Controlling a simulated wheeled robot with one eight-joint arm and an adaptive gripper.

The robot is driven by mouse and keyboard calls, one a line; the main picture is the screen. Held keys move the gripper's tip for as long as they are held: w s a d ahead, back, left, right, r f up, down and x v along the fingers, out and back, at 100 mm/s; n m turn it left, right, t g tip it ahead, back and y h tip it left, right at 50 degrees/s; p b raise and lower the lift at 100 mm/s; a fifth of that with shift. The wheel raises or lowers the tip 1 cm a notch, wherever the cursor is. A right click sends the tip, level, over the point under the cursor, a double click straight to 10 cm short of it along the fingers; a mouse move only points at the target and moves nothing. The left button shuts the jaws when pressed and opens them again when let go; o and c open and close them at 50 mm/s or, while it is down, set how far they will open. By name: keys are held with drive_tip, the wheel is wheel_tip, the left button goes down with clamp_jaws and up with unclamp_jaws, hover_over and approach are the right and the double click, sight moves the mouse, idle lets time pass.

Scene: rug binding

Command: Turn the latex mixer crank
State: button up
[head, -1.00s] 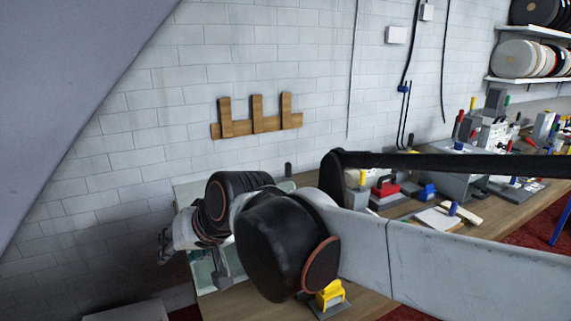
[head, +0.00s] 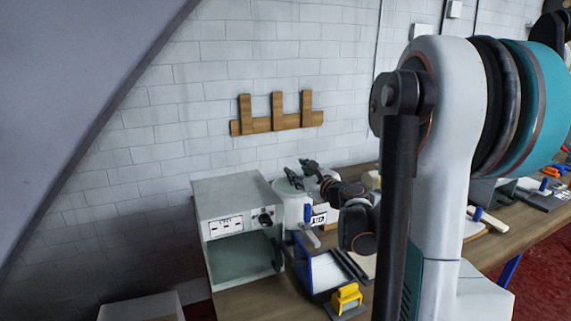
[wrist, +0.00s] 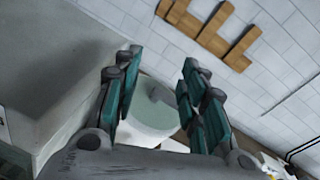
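The latex mixer appears to be the white round pot (head: 292,210) on the bench, right of a grey box. In the wrist view its pale round top (wrist: 148,112) lies between my fingers. A light grey upright piece (wrist: 162,96) on that top looks like the crank; I cannot make out its full shape. My gripper (head: 301,172) is open, its dark teal fingers above the pot. In the wrist view my gripper (wrist: 160,72) shows spread fingers with nothing held, and I cannot tell whether they touch the crank. My wrist hides part of the bench behind.
A grey box with an open front (head: 238,190) stands close left of the pot. A blue tray (head: 325,272), a blue-handled tool (head: 307,214) and a yellow-topped device (head: 346,298) are in front. A wooden rack (head: 277,122) hangs on the wall. More equipment stands right.

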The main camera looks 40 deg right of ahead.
drive_tip(key=s+d+f+m+h, duration=0.25)
drive_tip(key=s+d+m, duration=0.2)
drive_tip(key=d, duration=0.35)
drive_tip(key=shift+m+t, duration=0.25)
drive_tip(key=shift+t, duration=0.05)
drive_tip(key=b+x, duration=0.1)
drive_tip(key=x, duration=0.5)
drive_tip(key=b+x, duration=0.2)
drive_tip(key=x, duration=0.5)
drive_tip(key=shift+w+a, duration=0.15)
drive_tip(key=shift+w, duration=0.2)
drive_tip(key=shift+c, duration=0.3)
clamp_jaws()
